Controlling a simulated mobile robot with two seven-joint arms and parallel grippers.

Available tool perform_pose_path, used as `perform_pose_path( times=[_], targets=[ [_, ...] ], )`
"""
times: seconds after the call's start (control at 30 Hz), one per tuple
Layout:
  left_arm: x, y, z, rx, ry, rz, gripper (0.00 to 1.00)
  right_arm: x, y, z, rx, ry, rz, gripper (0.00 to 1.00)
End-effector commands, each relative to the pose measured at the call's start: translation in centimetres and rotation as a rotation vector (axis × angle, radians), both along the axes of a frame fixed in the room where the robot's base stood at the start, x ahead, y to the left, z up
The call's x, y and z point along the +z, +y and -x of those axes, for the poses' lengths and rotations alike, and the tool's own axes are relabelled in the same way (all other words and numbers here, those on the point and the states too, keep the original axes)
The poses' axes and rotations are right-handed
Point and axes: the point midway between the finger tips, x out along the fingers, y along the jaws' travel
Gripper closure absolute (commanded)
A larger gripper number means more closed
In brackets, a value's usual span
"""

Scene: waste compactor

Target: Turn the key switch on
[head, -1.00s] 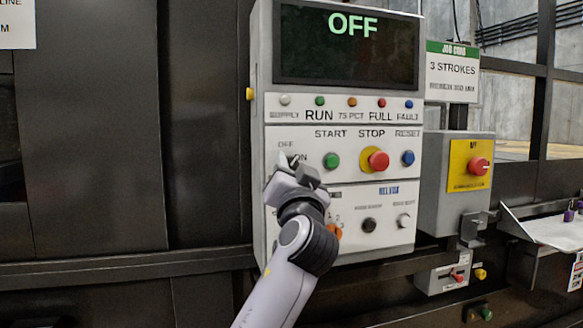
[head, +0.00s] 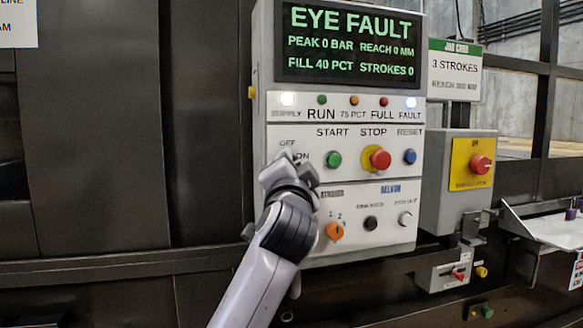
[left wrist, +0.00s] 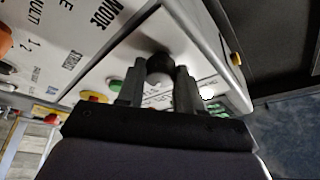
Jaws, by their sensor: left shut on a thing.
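The key switch sits at the OFF/ON marks on the left of the control panel (head: 345,140), mostly hidden in the head view behind my left gripper (head: 287,165). In the left wrist view my left gripper (left wrist: 158,88) has its two fingers closed around the dark round key switch (left wrist: 160,64) on the white panel. The display (head: 350,42) reads EYE FAULT, with PEAK 0 BAR, REACH 0 MM, FILL 40 PCT and STROKES 0. The SUPPLY lamp (head: 287,99) and the FAULT lamp (head: 411,102) are lit. My right gripper is not in view.
Beside the switch are the green START button (head: 333,159), red STOP button (head: 380,159) and blue RESET button (head: 410,157). An orange selector (head: 335,231) is below. A grey box with a red knob (head: 480,164) stands to the right. A white shelf (head: 550,228) juts out at far right.

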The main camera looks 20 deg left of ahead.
Motion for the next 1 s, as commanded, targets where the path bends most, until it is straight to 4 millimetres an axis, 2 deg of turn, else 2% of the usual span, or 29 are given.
perform_pose_path(
  times=[0.23, 0.27, 0.3, 0.33, 0.7, 1.0],
  targets=[
    [-0.2, 0.0, 0.0, 0.004, 0.004, -0.002, 0.95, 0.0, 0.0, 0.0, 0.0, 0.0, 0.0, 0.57],
    [-0.1, 0.0, 0.0, 0.003, 0.003, -0.003, 0.58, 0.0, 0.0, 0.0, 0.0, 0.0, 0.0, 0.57],
    [-0.1, 0.0, 0.0, 0.003, 0.003, -0.003, 0.45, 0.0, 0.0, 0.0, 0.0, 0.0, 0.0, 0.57],
    [-0.1, 0.0, 0.0, 0.003, 0.003, -0.003, 0.39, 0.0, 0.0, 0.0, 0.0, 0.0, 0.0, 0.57],
    [-0.2, -0.1, 0.3, 0.001, -0.001, 0.0, 0.39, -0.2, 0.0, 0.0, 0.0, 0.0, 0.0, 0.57],
    [-1.4, -1.2, 3.9, -0.002, 0.0, 0.001, 0.39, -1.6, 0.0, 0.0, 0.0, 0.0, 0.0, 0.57]
  ],
)
